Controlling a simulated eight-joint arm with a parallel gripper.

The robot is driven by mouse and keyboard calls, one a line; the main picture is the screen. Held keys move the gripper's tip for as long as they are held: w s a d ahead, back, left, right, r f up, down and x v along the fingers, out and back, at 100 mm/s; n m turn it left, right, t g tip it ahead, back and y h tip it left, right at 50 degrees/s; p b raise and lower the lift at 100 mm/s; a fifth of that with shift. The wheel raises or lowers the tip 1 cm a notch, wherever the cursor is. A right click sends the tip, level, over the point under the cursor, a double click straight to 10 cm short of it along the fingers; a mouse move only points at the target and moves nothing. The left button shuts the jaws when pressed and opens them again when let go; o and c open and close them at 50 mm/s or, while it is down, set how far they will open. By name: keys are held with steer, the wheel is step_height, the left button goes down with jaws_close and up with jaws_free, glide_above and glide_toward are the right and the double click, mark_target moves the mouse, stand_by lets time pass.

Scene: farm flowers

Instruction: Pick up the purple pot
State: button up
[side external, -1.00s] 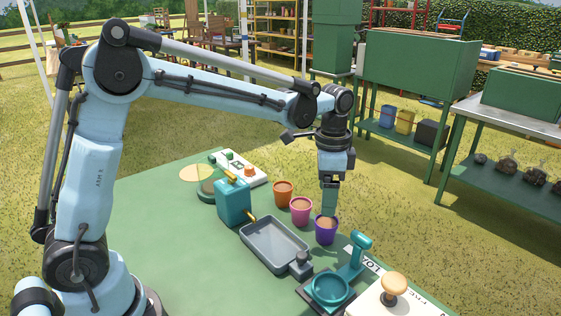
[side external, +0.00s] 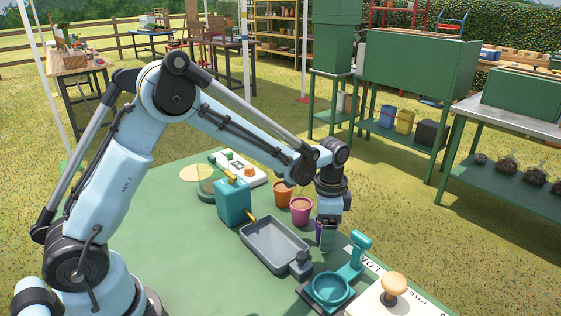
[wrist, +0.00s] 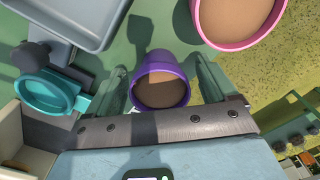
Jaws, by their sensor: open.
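The purple pot (wrist: 160,62) stands upright on the green table and is filled with brown soil. It shows between the two fingers of my gripper (wrist: 161,82) in the wrist view, one finger on each side. My gripper is open; whether a finger touches the pot I cannot tell. In the side view my gripper (side external: 326,232) is lowered around the purple pot (side external: 319,233), which is mostly hidden behind it.
A pink pot (side external: 301,210) and an orange pot (side external: 283,194) stand close by, behind and left. A grey tray (side external: 246,236) lies to the left. A teal round dish with a stand (side external: 330,289) and a wooden-knobbed white box (side external: 383,303) are in front.

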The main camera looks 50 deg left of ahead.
steer(key=c, duration=1.1)
